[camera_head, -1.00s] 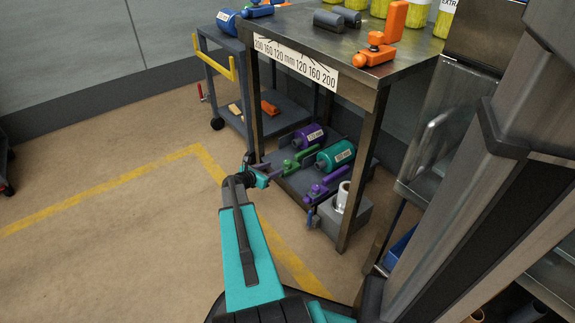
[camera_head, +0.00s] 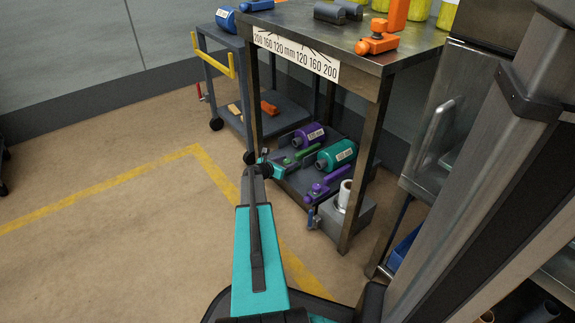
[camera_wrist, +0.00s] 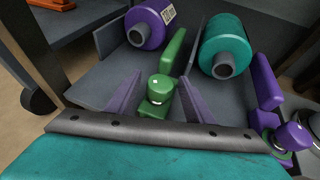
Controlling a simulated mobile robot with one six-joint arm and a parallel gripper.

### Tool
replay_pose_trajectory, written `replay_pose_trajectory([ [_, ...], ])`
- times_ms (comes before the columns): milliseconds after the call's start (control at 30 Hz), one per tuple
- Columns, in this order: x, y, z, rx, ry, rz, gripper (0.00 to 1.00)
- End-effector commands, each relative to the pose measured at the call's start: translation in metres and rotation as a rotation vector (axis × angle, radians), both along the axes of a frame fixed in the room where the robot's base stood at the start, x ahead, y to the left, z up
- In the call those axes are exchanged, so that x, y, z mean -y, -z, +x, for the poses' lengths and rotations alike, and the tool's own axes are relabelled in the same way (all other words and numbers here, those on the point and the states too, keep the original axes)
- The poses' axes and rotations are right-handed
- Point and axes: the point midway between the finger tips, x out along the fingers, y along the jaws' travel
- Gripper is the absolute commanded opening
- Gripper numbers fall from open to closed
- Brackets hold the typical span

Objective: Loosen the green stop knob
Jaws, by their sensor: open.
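The green stop knob (camera_wrist: 160,88) shows in the wrist view, on a green base with a taller green plate (camera_wrist: 174,50) behind it. My gripper (camera_wrist: 160,92) is open, with one purple-grey finger on each side of the knob and visible gaps to it. Whether the fingers are level with the knob in height I cannot tell.
A purple cylinder (camera_wrist: 145,27) and a teal cylinder (camera_wrist: 226,45) lie on either side of the green plate. A purple stop with its own knob (camera_wrist: 291,135) stands to the right. The table leg (camera_head: 362,165) rises close by on the right.

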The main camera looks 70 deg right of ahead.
Motion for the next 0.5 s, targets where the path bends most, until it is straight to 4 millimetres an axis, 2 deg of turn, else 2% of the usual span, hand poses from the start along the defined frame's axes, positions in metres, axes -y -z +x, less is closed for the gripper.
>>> replay_pose_trajectory([
  [300,0.0011,0.0002,-0.0002,0.0,-0.001,0.0,0.46],
  [500,0.001,0.0003,-0.0001,0.0,-0.001,0.0,0.12],
])
